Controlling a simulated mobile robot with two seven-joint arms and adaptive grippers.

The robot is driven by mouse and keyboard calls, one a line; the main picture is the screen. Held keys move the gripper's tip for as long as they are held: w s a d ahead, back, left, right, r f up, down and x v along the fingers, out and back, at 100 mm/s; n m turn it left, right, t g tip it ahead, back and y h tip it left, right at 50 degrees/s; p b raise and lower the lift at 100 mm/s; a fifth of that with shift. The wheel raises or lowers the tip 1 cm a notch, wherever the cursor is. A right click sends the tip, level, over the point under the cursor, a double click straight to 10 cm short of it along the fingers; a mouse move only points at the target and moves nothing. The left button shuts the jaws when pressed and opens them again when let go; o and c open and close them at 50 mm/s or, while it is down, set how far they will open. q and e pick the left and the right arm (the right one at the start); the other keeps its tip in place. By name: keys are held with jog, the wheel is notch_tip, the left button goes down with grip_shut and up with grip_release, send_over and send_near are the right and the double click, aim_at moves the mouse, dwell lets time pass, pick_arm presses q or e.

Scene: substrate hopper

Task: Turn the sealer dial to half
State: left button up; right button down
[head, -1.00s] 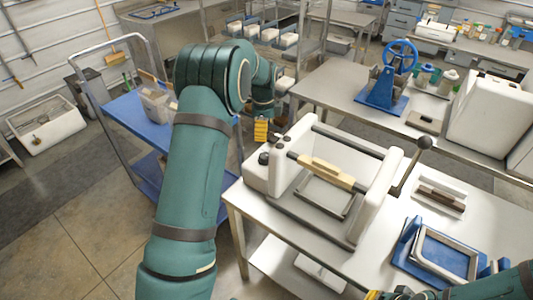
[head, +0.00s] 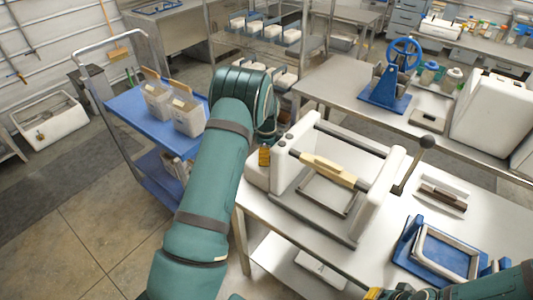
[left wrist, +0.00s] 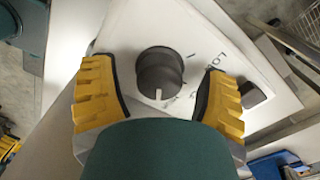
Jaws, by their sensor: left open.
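The sealer (head: 283,180) is a white machine with a tan-gripped bar on the steel table. Its dial (left wrist: 160,72) is a dark round knob on a white panel in the left wrist view. A white pointer line on the knob points toward the bottom of that view, and dark lettering is printed to its right. My left gripper (left wrist: 160,80) is open, with one yellow finger on each side of the dial and gaps between. In the head view the left gripper (head: 264,156) hides the dial. My right gripper (head: 376,293) is partly visible at the bottom edge; its jaws are unclear.
A black-knobbed lever (head: 427,142) rises at the sealer's right. A blue frame (head: 405,245) lies on the table's right side. A blue cart (head: 125,102) with boxes stands left of my left arm. A dark block (left wrist: 252,95) sits close to the right finger.

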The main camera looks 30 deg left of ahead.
pick_arm(q)
jog(key=shift+c, duration=0.2)
jog(key=c, duration=1.2)
jog(key=shift+o, duration=0.2)
jog(key=shift+n, duration=0.3)
jog(key=n+b, duration=0.1)
jog(key=n, duration=0.1)
jog(key=shift+f+n+b, duration=0.1)
jog(key=shift+n+b, duration=0.2)
jog(key=n, duration=0.2)
jog(key=shift+n+b, duration=0.3)
jog(key=shift+b, duration=0.1)
jog(key=n+b, duration=0.1)
jog(key=n, duration=0.4)
jog(key=shift+s+d+n, duration=0.1)
jog(key=shift+n, duration=0.3)
